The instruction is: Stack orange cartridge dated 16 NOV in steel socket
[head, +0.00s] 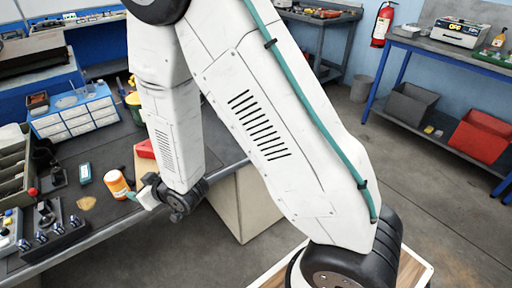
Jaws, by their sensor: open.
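An orange cartridge (117,184) with a pale label band stands on the dark bench at the left, slightly tilted in the picture. Its date is too small to read. My gripper (138,190) is just right of the cartridge, low over the bench edge, its fingers pointing toward it. The gripper is open; whether a finger touches the cartridge I cannot tell. I cannot pick out the steel socket with certainty; a dark fixture (46,213) with a metal part stands left of the cartridge.
A teal-and-white item (85,173) lies left of the cartridge. A control box with knobs (57,240) sits at the front left. A drawer unit (75,112) and a red object (145,149) stand behind.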

